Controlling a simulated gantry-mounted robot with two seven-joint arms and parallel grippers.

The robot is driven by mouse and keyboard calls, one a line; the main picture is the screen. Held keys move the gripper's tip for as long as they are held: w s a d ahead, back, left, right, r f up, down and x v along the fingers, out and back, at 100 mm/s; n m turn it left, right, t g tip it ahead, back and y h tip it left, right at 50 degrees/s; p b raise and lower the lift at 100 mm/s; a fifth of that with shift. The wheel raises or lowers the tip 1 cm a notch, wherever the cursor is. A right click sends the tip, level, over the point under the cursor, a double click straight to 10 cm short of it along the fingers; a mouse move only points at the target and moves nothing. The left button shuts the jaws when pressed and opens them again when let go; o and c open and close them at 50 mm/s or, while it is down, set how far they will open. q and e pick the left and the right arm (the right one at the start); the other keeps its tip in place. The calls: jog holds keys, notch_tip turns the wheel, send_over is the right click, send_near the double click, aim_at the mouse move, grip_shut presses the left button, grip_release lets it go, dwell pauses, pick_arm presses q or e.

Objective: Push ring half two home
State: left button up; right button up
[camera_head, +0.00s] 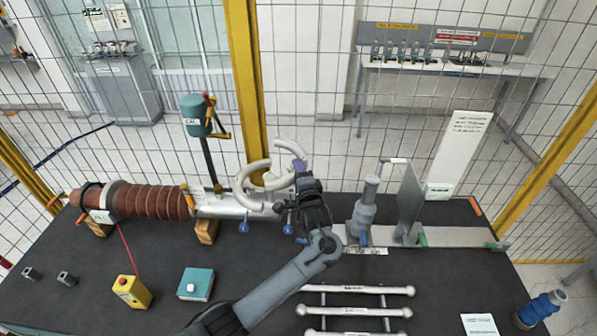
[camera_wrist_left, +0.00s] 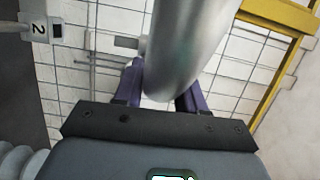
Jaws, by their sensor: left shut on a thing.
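A pale curved ring half two (camera_head: 284,147) shows behind and above my left gripper (camera_head: 299,166), which is shut on it with its purple fingertips. In the left wrist view, ring half two (camera_wrist_left: 185,45) is a thick silver tube between the purple fingers of the left gripper (camera_wrist_left: 160,88). The other pale ring half (camera_head: 242,182) stands at the left, at the end of the silver shaft (camera_head: 220,207) of the brown ribbed bushing (camera_head: 150,201). My gripper and wrist hide the lower right of the ring, so I cannot tell whether the halves touch there. My right gripper is not in view.
A grey fitting (camera_head: 363,210) and an upright grey plate (camera_head: 409,199) stand to the right. A teal-headed tool (camera_head: 196,115) stands behind the shaft. Silver bars (camera_head: 357,311) lie at the front. A yellow button box (camera_head: 131,291) and a teal box (camera_head: 196,284) sit front left.

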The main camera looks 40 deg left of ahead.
pick_arm(q)
jog(key=shift+r+p, duration=0.15)
jog(key=shift+p, duration=0.2)
notch_tip(320, 180, down, 2)
jog(key=shift+f+b, duration=0.1)
jog(key=shift+b, duration=0.55)
jog(key=shift+f+b, duration=1)
jog(key=shift+f, duration=0.9)
jog(key=shift+p, duration=0.35)
jog(key=shift+p, duration=0.3)
jog(key=shift+p, duration=0.3)
jog(key=shift+f, duration=0.15)
jog(key=shift+f+b, duration=0.6)
jog(key=shift+f, duration=0.3)
